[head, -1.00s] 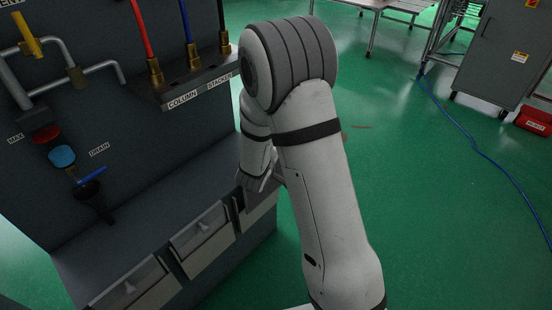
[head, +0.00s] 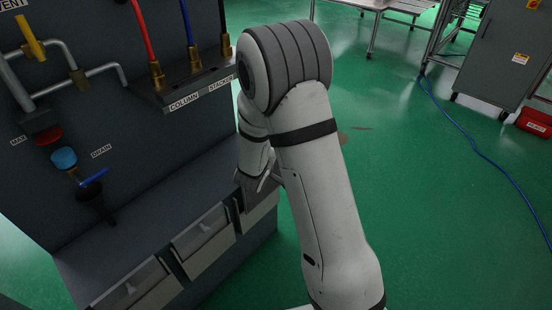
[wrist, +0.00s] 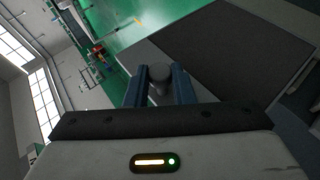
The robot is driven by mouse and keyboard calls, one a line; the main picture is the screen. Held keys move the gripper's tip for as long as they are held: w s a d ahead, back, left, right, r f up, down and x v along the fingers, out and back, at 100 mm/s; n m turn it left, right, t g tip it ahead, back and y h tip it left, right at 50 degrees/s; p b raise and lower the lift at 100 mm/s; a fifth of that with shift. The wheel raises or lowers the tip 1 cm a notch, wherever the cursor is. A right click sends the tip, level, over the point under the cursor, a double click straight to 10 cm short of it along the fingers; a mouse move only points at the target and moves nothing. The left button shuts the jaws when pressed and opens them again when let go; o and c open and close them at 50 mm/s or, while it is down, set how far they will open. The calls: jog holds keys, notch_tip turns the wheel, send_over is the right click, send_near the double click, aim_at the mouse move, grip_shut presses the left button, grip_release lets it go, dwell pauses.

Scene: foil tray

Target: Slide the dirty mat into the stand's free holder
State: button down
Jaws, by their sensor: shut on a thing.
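In the wrist view my gripper (wrist: 160,88) has its two blue fingers shut on a grey, round-ended grip (wrist: 159,73). Just beyond the fingers is a flat dark panel with a paler grey border, which looks like the mat (wrist: 232,45); I cannot tell how the grip joins it. No dirt can be made out. In the head view my gripper (head: 254,187) is low at the right end of the grey stand (head: 160,195), partly hidden by my arm. The mat cannot be made out clearly there, and I cannot tell which holder is free.
Two pale fronts with handles, one at the left (head: 140,288) and one in the middle (head: 203,232), line the stand's lower edge. Hoses, a blue-handled drain valve (head: 92,177) and pipes are above. Green floor is open at right, crossed by a blue cable (head: 487,160).

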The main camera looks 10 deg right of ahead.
aim_at(251, 201)
jog(key=shift+w+a+r+p, duration=0.1)
jog(key=shift+w+a+p, duration=1.2)
jog(key=shift+w, duration=0.25)
jog(key=shift+p, duration=0.65)
dwell(0.4)
jog(key=shift+f, duration=0.3)
jog(key=shift+f+b, duration=1.05)
jog(key=shift+f, duration=0.65)
notch_tip(251, 201, down, 11)
jog(key=b, duration=0.6)
jog(key=shift+b, duration=0.3)
dwell(0.4)
dwell(0.4)
